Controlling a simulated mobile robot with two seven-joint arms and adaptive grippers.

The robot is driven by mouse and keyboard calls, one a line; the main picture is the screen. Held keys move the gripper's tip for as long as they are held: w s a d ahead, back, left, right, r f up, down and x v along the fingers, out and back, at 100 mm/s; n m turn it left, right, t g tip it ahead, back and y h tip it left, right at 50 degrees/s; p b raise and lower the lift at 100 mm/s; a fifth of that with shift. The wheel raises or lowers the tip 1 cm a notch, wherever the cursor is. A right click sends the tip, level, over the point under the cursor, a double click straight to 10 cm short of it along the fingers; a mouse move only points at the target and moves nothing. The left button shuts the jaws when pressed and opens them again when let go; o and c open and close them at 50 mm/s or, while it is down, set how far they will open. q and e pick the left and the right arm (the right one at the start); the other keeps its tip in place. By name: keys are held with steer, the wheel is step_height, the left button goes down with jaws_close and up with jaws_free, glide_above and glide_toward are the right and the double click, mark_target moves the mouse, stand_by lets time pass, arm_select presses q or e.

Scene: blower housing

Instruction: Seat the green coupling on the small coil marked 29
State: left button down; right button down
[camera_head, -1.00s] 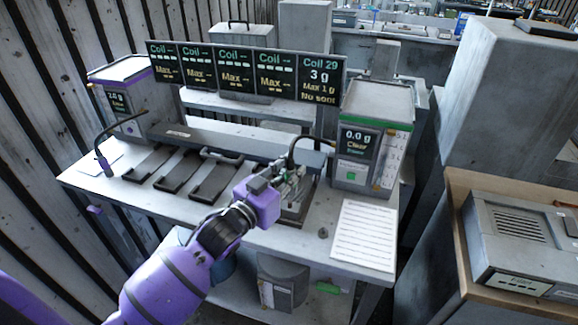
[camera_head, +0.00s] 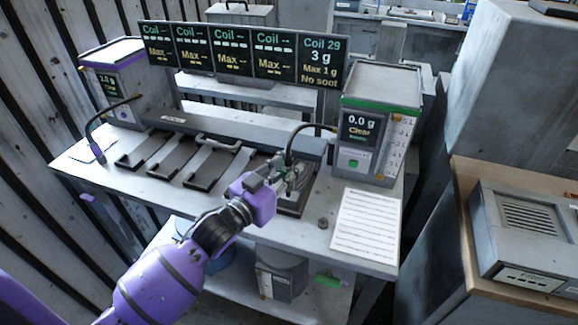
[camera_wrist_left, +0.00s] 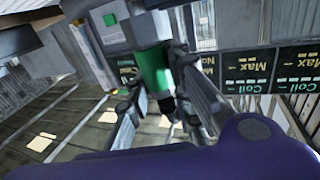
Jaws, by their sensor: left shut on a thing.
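My left gripper (camera_head: 287,176) is at the right end of the row of bays on the bench, shut on the green coupling. In the left wrist view the green coupling (camera_wrist_left: 154,70) is a green cylinder with a dark lower end, between the fingers (camera_wrist_left: 160,108). In the head view a black hose (camera_head: 292,143) arches down to the gripper, and the coupling is mostly hidden there. The small coil marked 29 cannot be made out; the gripper covers most of the right bay (camera_head: 296,201). My right gripper is out of view.
A green-trimmed meter (camera_head: 378,125) reading 0.0 g, Clear, stands close right of the gripper. A purple-trimmed meter (camera_head: 112,82) with its own hose is at the left. Several dark trays (camera_head: 180,160) lie between. A paper sheet (camera_head: 366,222) and small knob (camera_head: 323,222) are at front right.

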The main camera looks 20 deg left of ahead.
arm_select(q)
steer(key=shift+r, duration=0.1)
stand_by(0.3)
stand_by(0.4)
steer(key=shift+f, duration=0.55)
steer(key=shift+f, duration=0.2)
steer(key=shift+f, duration=0.1)
